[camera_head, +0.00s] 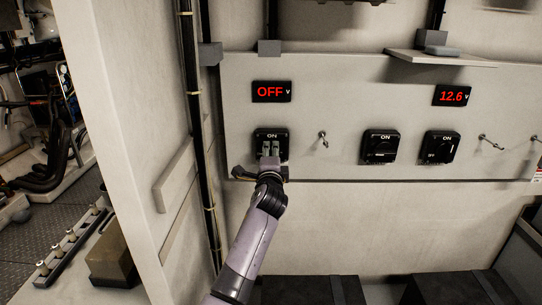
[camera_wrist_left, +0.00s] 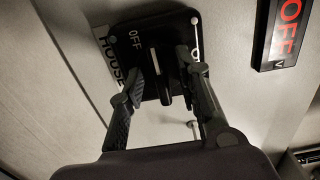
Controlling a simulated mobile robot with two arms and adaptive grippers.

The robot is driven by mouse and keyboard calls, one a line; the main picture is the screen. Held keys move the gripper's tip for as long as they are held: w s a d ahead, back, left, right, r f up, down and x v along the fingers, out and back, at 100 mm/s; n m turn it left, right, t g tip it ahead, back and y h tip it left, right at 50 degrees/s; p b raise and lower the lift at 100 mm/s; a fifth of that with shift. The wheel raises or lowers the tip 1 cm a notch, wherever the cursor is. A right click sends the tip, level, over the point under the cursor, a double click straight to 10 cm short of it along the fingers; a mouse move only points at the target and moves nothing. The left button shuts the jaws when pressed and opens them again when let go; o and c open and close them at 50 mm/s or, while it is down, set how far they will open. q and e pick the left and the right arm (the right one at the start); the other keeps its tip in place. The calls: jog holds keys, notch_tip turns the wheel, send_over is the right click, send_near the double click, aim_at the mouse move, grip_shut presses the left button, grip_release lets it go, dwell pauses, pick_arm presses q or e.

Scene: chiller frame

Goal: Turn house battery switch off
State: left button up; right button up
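The house battery switch (camera_head: 272,133) is a black square plate on the pale wall panel, below the left red display. In the left wrist view the switch (camera_wrist_left: 177,22) carries a HOUSE label at its edge and the word OFF. Its dark knob (camera_wrist_left: 161,80) shows between my fingers. My left gripper (camera_head: 269,150) is at the front of the switch and hides part of it. In the wrist view the fingers of my left gripper (camera_wrist_left: 160,68) are spread on either side of the knob, with visible gaps. My right gripper is not in view.
The left display (camera_head: 271,92) reads OFF; the right display (camera_head: 451,96) reads 12.6. A vertical black pipe (camera_head: 197,110) runs left of the panel.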

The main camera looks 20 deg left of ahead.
pick_arm(q)
jog(key=v, duration=1.2)
